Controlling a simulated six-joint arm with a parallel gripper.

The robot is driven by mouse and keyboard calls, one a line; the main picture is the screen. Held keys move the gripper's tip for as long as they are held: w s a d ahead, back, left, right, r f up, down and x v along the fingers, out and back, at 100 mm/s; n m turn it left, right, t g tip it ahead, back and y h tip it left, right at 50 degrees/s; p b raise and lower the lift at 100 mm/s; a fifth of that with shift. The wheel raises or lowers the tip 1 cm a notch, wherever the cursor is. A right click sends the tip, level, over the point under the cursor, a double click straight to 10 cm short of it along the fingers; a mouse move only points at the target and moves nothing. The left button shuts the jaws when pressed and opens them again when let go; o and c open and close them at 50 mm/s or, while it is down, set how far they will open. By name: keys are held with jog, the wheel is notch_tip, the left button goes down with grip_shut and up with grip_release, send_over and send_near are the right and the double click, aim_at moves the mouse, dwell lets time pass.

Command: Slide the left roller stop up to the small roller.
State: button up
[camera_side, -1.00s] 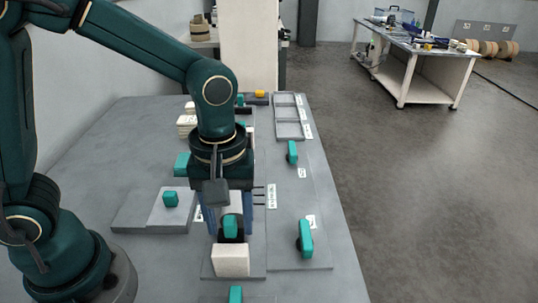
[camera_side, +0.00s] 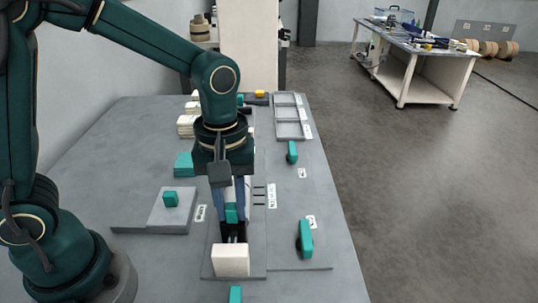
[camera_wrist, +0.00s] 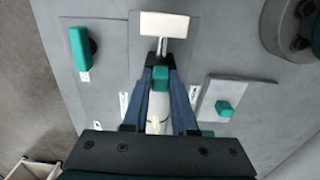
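The left roller stop, with a teal grip (camera_side: 231,213), lies between my fingers behind an upright white block (camera_side: 230,260) in the side view. In the wrist view the same teal grip (camera_wrist: 163,75) sits between the fingertips of my gripper (camera_wrist: 161,66), which appear closed on its sides. The small white roller (camera_wrist: 158,106) lies right beside the teal grip, between my blue fingers. A gap separates the grip from the white block (camera_wrist: 164,24), with a dark base or rail between. Whether stop and roller touch is hidden.
A teal handle (camera_side: 305,239) stands on the plate to the right, with another (camera_side: 292,152) farther back. A grey block with a teal knob (camera_side: 170,199) is at left. A grey tray (camera_side: 290,130) lies at the back. Bare table is free at the front left.

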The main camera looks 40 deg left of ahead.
jog(key=o, duration=0.4)
jog(key=shift+c, duration=0.2)
jog(key=shift+r, duration=0.1)
jog(key=shift+r, duration=2.5)
jog(key=shift+r, duration=0.1)
jog(key=s+a+r+m+t, duration=0.2)
jog(key=s+a+m+t, duration=0.3)
jog(key=s+m, duration=0.2)
jog(key=shift+s+r+m+t, duration=0.25)
jog(key=shift+r+m+t, duration=0.05)
jog(key=shift+m, duration=0.7)
